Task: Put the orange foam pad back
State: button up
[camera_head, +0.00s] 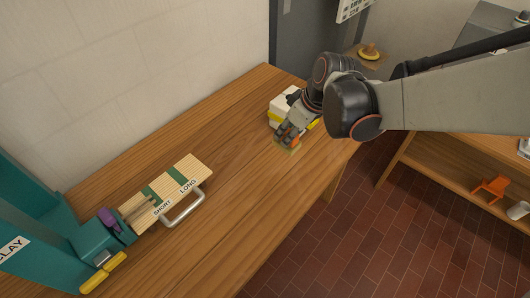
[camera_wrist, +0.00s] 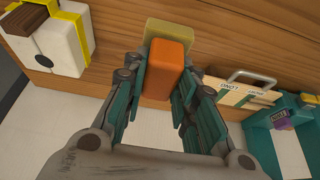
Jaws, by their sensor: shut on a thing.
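My gripper (camera_wrist: 165,95) is shut on the orange foam pad (camera_wrist: 167,68), which stands out between the fingers in the wrist view. A flat olive-yellow piece (camera_wrist: 172,28) lies just beyond the pad's far end. I cannot tell whether the two touch. In the head view my gripper (camera_head: 287,138) points down low over the wooden table, near its right end. The olive-yellow piece (camera_head: 289,150) shows under the fingertips there, and the fingers mostly hide the orange pad.
A white box with a yellow strap (camera_wrist: 62,40) stands close beside my gripper. A board marked SHORT and LONG (camera_head: 178,178), with a metal handle (camera_head: 186,212), lies at the left by a teal unit (camera_head: 30,243). The middle of the wooden table (camera_head: 240,150) is clear.

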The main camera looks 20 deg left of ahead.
jog(key=shift+s+a, duration=0.2)
jog(key=shift+s, duration=0.25)
notch_tip(320, 180, down, 20)
jog(key=b, duration=0.7)
jog(key=shift+w+d+r, duration=0.1)
jog(key=shift+w+r, duration=0.05)
jog(key=shift+r, duration=0.05)
jog(key=shift+f, duration=0.2)
jog(key=o, duration=0.9)
jog(key=shift+o, duration=0.2)
